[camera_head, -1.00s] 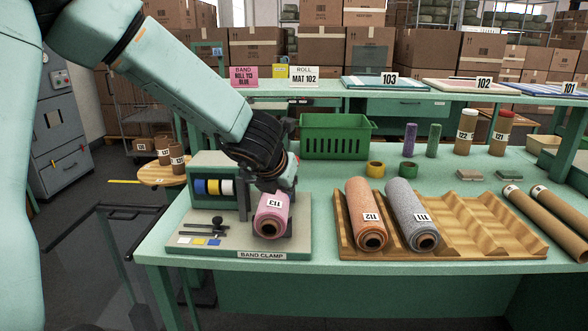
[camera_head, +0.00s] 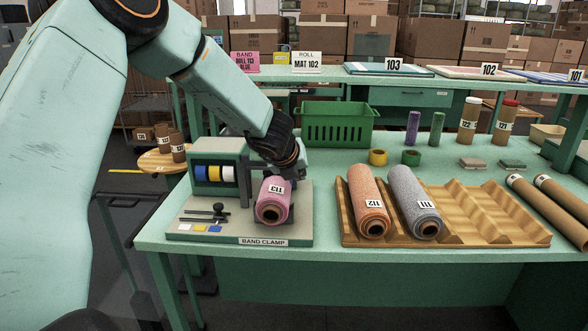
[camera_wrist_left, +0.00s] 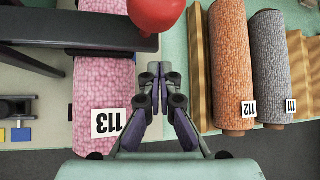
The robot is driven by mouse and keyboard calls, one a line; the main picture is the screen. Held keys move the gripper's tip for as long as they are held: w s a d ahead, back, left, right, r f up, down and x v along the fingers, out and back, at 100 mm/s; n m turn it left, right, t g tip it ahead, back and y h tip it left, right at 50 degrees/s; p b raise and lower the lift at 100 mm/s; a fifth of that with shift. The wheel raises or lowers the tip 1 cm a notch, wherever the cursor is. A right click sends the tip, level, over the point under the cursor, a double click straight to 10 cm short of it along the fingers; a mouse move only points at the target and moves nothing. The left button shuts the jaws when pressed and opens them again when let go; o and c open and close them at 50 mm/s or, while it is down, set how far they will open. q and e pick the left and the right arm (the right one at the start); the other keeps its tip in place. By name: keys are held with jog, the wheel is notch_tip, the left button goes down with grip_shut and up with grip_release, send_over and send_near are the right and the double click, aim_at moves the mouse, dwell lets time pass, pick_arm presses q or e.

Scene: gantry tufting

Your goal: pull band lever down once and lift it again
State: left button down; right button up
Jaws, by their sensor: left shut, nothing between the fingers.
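The band clamp (camera_head: 190,236) stands at the left front of the green table, with pink roll 113 (camera_head: 273,208) lying in it. In the left wrist view, the roll (camera_wrist_left: 103,85) has a dark bar (camera_wrist_left: 75,32) across it. A red ball knob (camera_wrist_left: 156,12), which looks like the band lever's end, shows at the top of that view. In the head view the lever cannot be made out behind my arm. My left gripper (camera_head: 297,174) is shut and empty, beside the roll's right side. Its fingertips (camera_wrist_left: 155,72) appear below the knob in the wrist view, with a visible gap.
A wooden cradle (camera_head: 480,215) right of the clamp holds orange roll 112 (camera_head: 368,203) and grey roll 111 (camera_head: 414,203). A green basket (camera_head: 338,125) stands behind. Colored band spools (camera_head: 214,174) sit in the clamp's housing. Tape rolls (camera_head: 377,157) lie behind the cradle.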

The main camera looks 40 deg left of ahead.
pick_arm(q)
jog(key=r+p, duration=0.1)
jog(key=a+r+p, duration=0.1)
jog(key=w+r+p, duration=0.1)
jog(key=shift+a+r, duration=0.3)
jog(key=shift+r, duration=0.05)
jog(key=shift+s, duration=0.1)
